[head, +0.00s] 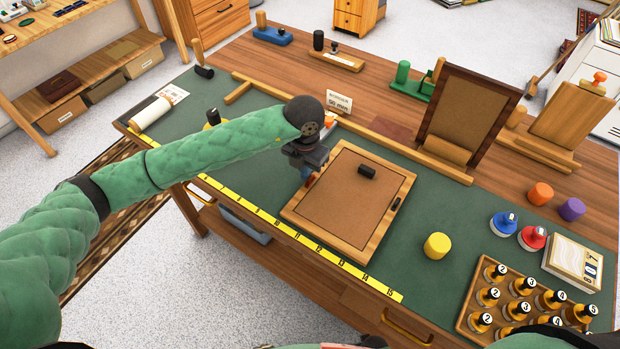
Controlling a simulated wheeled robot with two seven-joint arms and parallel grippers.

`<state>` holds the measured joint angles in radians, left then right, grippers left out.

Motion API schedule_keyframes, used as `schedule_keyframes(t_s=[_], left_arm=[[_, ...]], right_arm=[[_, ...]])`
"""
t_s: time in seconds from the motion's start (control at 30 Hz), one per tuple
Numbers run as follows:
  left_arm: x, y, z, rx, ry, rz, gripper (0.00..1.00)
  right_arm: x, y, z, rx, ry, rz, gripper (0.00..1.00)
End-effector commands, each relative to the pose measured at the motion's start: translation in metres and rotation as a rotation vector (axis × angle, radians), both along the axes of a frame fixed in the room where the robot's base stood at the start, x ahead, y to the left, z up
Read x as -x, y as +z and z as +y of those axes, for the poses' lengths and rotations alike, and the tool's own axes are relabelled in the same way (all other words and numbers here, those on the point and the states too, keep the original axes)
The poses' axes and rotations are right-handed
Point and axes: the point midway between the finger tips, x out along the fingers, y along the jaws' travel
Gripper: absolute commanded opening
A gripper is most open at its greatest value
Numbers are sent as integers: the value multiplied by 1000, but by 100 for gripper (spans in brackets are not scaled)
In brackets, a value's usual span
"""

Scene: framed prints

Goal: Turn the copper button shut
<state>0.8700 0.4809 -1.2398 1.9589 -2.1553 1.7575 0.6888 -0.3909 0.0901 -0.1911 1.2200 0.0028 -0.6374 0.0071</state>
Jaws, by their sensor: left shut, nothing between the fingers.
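A wooden frame (372,246) lies flat on the green mat, with a brown backing board (345,205) facing up. A black knob (367,171) stands on the board, and a small dark turn button (396,204) sits on the frame's right side. My left gripper (308,178) points down over the frame's left side, shut and empty. A small reddish patch shows at its fingertips; I cannot tell whether this is the copper button or part of the gripper. The copper button is not clearly seen and may be hidden by my gripper. My right gripper is not in view.
A yellow ruler strip (300,238) runs along the bench's front edge. A yellow cylinder (437,245) stands right of the frame, and a tray of numbered pegs (467,314) lies at lower right. A wooden rail (380,137) and upright frame (497,94) stand behind.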

Motion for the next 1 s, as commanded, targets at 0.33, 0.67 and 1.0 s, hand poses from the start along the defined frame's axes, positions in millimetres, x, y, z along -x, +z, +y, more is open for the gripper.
schedule_keyframes(t_s=[0.33, 0.67, 1.0], left_arm=[[3, 0, -4, 1, -1, 1, 0], [6, 0, -7, 1, -2, 1, 0], [8, 0, -11, 1, -2, 1, 0]], right_arm=[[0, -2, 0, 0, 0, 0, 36], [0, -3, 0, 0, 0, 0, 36], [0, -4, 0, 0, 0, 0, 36]])
